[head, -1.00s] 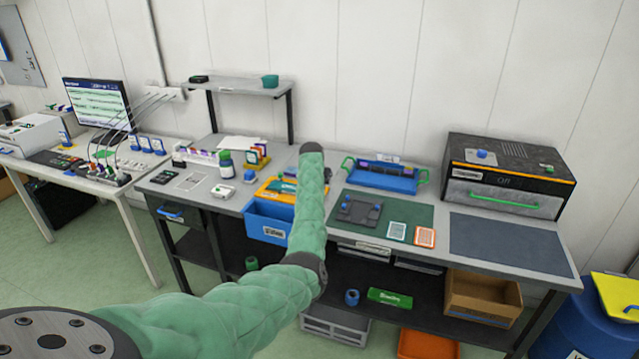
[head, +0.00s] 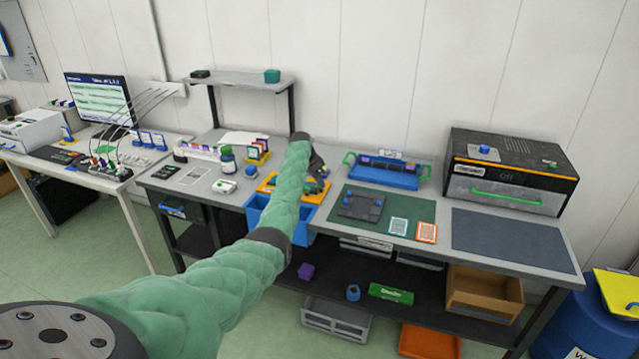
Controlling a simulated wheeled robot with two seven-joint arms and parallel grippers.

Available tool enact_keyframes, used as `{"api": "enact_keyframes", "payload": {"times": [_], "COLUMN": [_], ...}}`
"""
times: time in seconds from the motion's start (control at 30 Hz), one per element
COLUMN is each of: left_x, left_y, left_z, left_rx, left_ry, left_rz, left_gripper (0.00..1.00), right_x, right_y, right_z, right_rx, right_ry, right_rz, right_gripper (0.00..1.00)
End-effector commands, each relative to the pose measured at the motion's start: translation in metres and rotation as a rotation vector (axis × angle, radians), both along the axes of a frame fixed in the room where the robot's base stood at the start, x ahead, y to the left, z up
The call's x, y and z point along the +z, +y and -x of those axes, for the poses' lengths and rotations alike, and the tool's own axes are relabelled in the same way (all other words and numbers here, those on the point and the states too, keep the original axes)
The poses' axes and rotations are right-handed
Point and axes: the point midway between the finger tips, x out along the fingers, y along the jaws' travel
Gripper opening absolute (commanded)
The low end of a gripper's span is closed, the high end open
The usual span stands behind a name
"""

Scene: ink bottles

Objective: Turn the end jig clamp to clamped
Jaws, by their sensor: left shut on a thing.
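My left arm reaches in from the lower left. My left gripper (head: 319,170) is small and dark, partly hidden behind the arm's end, at the right side of the orange-yellow fixture (head: 314,197) on the bench. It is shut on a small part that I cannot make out. The arm covers much of the fixture, so the end jig clamp and its setting cannot be read. A dark grey plate with blue knobs (head: 361,205) lies on the green mat, right of the gripper and apart from it. My right gripper is not in view.
A blue tray with green handles (head: 388,178) stands behind the green mat (head: 415,209). A blue bin (head: 256,212) hangs at the bench front, below the fixture. A dark oven-like box (head: 512,172) stands at right. The dark blue mat (head: 507,240) is bare.

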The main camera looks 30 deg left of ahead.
Motion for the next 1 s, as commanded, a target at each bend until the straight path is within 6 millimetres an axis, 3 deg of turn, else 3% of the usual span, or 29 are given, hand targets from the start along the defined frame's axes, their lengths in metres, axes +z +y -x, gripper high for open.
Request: {"api": "enact_keyframes", "payload": {"times": [0.23, 0.6, 0.63, 0.7, 1.0], "left_x": [0.0, 0.0, 0.0, 0.0, 0.0], "left_y": [0.0, 0.0, 0.0, 0.0, 0.0], "left_z": [0.0, 0.0, 0.0, 0.0, 0.0], "left_rx": [-0.037, -0.039, -0.039, -0.038, -0.038], "left_ry": [0.001, 0.0, 0.0, 0.0, 0.0], "left_rz": [-0.001, -0.001, -0.001, 0.0, 0.0], "left_gripper": [0.0, 0.0, 0.23, 0.37, 0.39], "right_x": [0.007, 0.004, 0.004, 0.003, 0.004], "right_y": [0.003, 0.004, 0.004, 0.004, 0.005], "right_z": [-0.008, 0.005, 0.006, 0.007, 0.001], "right_rx": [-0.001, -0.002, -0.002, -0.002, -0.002], "right_ry": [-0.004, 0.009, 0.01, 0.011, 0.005], "right_rz": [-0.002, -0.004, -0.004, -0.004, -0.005], "right_gripper": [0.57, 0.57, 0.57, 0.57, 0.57]}}
